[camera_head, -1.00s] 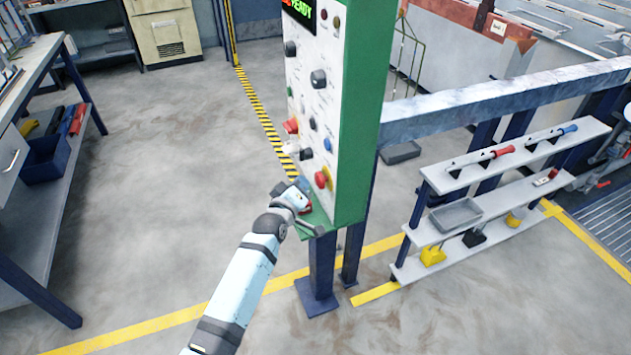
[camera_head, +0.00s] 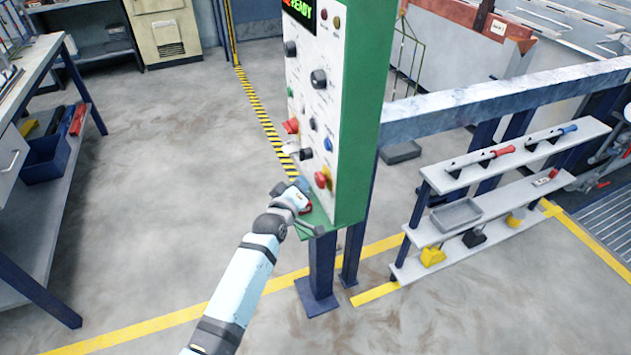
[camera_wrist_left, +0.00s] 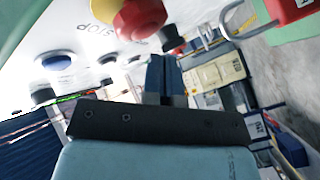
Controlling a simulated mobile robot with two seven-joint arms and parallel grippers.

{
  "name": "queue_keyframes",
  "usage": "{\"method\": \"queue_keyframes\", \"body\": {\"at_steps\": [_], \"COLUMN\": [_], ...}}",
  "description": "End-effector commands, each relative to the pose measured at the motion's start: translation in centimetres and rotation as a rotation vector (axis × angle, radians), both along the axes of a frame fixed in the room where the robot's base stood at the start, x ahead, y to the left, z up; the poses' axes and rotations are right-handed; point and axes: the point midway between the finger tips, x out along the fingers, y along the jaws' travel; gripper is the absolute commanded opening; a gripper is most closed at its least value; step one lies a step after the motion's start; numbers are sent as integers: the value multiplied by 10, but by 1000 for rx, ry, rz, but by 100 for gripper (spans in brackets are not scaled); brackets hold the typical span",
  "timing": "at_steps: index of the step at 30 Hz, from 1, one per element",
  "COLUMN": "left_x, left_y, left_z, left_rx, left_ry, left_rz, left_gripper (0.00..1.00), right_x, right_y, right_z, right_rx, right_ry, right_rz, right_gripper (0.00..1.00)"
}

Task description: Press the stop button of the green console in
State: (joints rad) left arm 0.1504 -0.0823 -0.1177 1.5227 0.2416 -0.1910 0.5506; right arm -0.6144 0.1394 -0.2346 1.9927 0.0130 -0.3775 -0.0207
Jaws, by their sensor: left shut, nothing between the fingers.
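The green console (camera_head: 361,120) stands upright on a post in the head view, with a white face full of knobs and buttons. A red mushroom button (camera_head: 320,179) with yellow around it sits low on the face. In the wrist view this red button (camera_wrist_left: 138,18) is large at the top, beside printed, upside-down lettering that seems to read STOP. My left gripper (camera_head: 299,190) is at the console's lower front edge, just below the red button. In the wrist view its fingers (camera_wrist_left: 162,66) are shut and empty, apart from the red button in the picture. My right gripper is out of view.
A blue button (camera_wrist_left: 56,61) is left of the red one in the wrist view. A red block with a metal loop (camera_wrist_left: 290,8) is at upper right. Shelves with tools (camera_head: 465,214) stand right of the console, a workbench (camera_head: 40,55) at far left. Floor between is clear.

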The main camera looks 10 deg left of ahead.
Motion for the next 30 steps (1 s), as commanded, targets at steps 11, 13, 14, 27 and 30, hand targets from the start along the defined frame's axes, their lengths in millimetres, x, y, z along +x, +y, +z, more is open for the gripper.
{"method": "queue_keyframes", "body": {"at_steps": [11,13,14,27,30], "left_x": [0,0,0,5,6], "left_y": [0,0,-1,-8,-9], "left_z": [0,0,0,2,2], "left_rx": [0,0,0,-2,-5], "left_ry": [0,0,0,-2,-3], "left_rz": [0,0,0,0,0], "left_gripper": [0,0,0,0,0], "right_x": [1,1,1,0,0], "right_y": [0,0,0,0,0], "right_z": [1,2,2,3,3], "right_rx": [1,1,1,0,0], "right_ry": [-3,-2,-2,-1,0], "right_rz": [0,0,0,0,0], "right_gripper": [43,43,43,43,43]}}
